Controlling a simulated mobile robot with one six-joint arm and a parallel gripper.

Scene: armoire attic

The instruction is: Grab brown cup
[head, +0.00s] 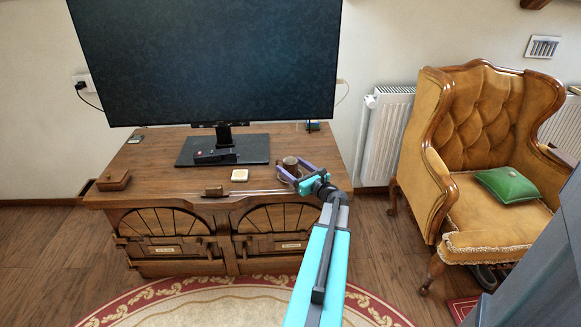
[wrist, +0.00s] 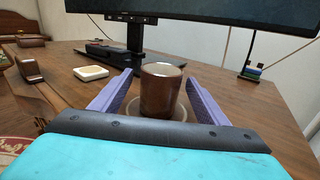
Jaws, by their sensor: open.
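The brown cup (wrist: 161,90) stands upright on a saucer (wrist: 178,114) on the wooden cabinet top. In the head view the cup (head: 290,163) is near the right front of the cabinet. My gripper (wrist: 158,82) is open, with one purple finger on the left of the cup and the other on its right. A gap shows between the cup and each finger in the wrist view. In the head view my gripper (head: 294,173) reaches in from the front right. The lower part of the cup and most of the saucer are partly hidden by the gripper.
A large monitor (head: 205,60) on a black stand (head: 222,150) rises behind the cup. A white coaster (head: 240,175), a dark remote-like object (head: 214,156) and a wooden box (head: 114,180) lie to the left on the cabinet (head: 160,185). An armchair (head: 480,130) stands at the right.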

